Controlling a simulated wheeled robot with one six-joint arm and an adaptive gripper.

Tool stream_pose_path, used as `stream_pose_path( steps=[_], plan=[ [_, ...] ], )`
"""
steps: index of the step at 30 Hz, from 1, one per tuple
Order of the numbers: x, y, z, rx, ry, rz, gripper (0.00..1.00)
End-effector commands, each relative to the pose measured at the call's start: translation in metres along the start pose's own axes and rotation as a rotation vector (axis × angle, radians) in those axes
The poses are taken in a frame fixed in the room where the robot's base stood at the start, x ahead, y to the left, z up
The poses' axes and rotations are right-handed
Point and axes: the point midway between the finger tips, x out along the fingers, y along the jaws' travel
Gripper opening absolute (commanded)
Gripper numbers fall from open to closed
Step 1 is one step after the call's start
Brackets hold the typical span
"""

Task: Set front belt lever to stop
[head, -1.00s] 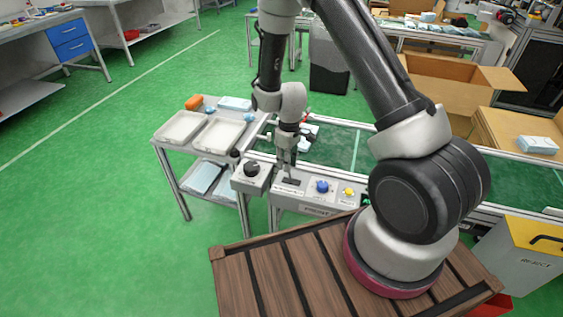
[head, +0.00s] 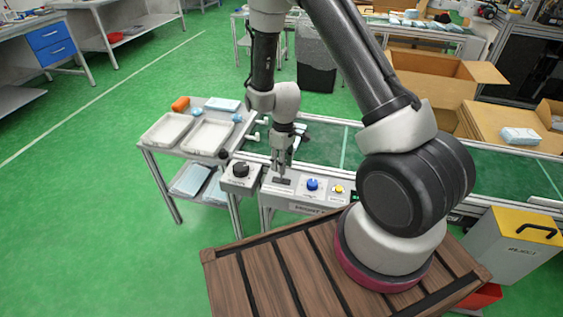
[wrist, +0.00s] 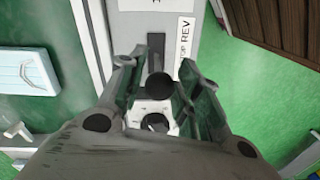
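The belt lever shows in the wrist view as a round black knob (wrist: 159,86) at a dark slot on a grey panel. A label beside the slot reads "REV", with a partly hidden word ending in "OP" nearer the knob. My gripper (wrist: 157,72) is open, one finger on each side of the knob, with visible gaps. In the head view my gripper (head: 282,174) points down at the left part of the control panel (head: 300,206) and hides most of the lever. I cannot tell the lever's exact setting.
A black rotary knob (head: 240,169) sits on a box left of the panel. A blue button (head: 312,184) and a yellow button (head: 338,189) are to the right. A cart with white trays (head: 205,136) stands at left. The conveyor runs behind.

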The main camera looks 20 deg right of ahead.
Motion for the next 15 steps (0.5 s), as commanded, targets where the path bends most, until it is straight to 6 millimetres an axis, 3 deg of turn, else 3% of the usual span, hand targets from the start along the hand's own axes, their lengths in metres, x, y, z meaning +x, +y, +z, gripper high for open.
stream_pose_path(
  steps=[11, 15],
  plan=[
    [-0.002, 0.000, -0.002, -0.001, 0.004, 0.002, 0.47],
    [-0.018, 0.001, -0.003, 0.000, 0.007, 0.003, 0.47]
  ],
)
